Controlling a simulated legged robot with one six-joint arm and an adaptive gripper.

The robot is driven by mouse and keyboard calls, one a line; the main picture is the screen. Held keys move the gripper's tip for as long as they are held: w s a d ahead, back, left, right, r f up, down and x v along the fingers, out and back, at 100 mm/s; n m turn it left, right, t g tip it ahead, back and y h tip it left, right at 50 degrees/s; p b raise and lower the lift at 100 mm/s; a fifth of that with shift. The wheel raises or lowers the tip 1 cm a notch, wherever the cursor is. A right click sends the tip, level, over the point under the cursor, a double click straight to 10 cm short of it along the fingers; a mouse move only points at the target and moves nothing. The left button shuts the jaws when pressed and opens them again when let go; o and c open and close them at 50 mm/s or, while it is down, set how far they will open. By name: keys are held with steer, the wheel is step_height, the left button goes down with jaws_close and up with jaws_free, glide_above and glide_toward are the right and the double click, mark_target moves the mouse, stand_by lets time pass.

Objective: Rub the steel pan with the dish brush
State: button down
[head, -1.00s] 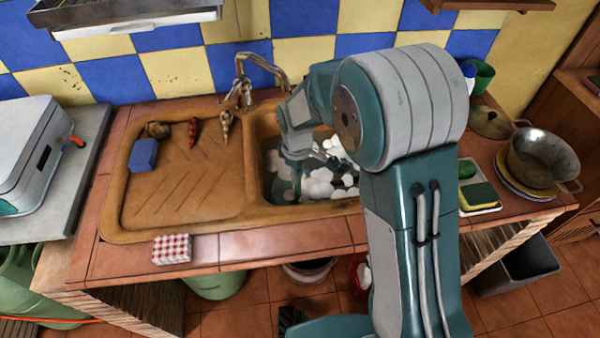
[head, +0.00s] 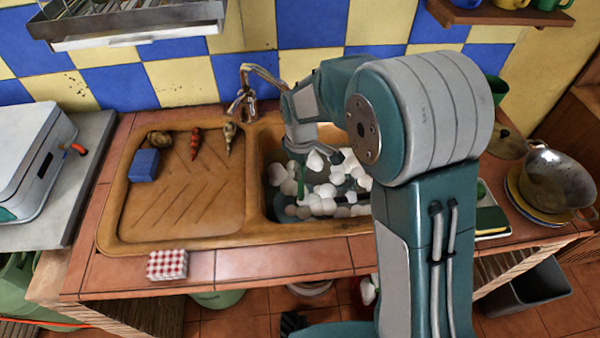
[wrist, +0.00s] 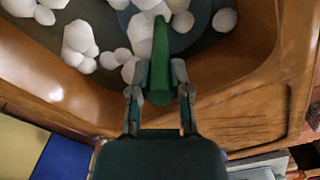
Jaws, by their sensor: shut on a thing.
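My gripper (wrist: 160,86) is shut on the green handle of the dish brush (wrist: 161,50), which points away from the wrist over the sink. In the head view my gripper (head: 299,157) is at the left part of the sink basin, with a bit of the green brush (head: 300,186) below it. The brush head is hidden or cannot be made out among the white foam. A steel pan (head: 556,180) with loop handles stands on stacked plates at the far right of the counter, well apart from the brush.
White foam (head: 325,203) floats in the brown sink (head: 262,205); a dark round shape (wrist: 195,28) shows beneath it. A drainboard (head: 190,205) at left holds a blue sponge (head: 144,165) and small items. The faucet (head: 243,100) rises behind. My arm hides the counter right of the sink.

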steer(key=shift+a+r, duration=0.15)
steer(key=shift+r, duration=0.8)
steer(key=shift+a+r, duration=0.1)
steer(key=shift+r, duration=0.8)
steer(key=shift+d, duration=0.1)
